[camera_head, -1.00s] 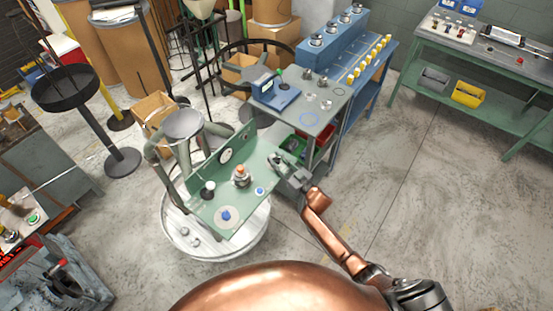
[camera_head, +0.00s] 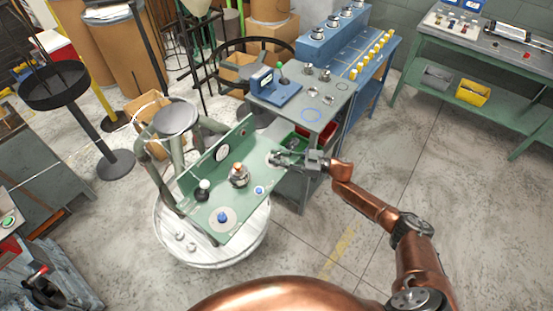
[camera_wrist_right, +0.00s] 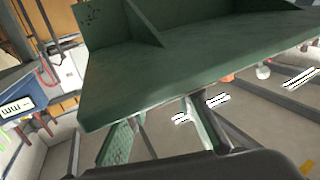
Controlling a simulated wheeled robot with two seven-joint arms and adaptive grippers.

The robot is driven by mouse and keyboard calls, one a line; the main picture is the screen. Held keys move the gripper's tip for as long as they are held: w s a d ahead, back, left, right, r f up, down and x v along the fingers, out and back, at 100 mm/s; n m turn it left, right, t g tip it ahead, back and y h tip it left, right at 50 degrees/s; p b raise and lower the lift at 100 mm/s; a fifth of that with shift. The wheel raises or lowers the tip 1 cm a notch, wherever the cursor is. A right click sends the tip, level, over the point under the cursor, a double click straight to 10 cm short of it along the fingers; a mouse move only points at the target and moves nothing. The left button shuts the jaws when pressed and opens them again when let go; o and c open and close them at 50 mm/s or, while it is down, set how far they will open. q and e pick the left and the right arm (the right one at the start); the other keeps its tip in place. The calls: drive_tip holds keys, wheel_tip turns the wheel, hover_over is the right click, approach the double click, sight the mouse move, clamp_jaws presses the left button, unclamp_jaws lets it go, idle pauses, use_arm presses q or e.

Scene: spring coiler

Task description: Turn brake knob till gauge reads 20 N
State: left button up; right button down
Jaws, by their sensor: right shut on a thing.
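The green coiler panel (camera_head: 210,208) stands on a round white base. Its upright back plate carries a white round gauge (camera_head: 222,153); the reading is too small to tell. My right gripper (camera_head: 274,158) is at the panel's right end, over a pale disc. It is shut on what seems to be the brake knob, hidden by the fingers. The right arm reaches in from the lower right. The right wrist view shows the green panel edge (camera_wrist_right: 170,88) close up, without the fingertips or knob. My left gripper is not in view.
On the panel are a copper-topped spool (camera_head: 239,175), a black lever with a white ball (camera_head: 202,189), a blue knob (camera_head: 222,216) and a small blue button (camera_head: 259,190). A grey table (camera_head: 335,93) with a blue device (camera_head: 272,88) stands close behind the gripper. Floor at right is clear.

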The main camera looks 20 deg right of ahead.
idle(0.4)
drive_tip(key=c, duration=1.6)
unclamp_jaws()
drive_tip(key=v, duration=1.2)
drive_tip(key=shift+d, duration=0.1)
drive_tip(key=shift+w, duration=0.1)
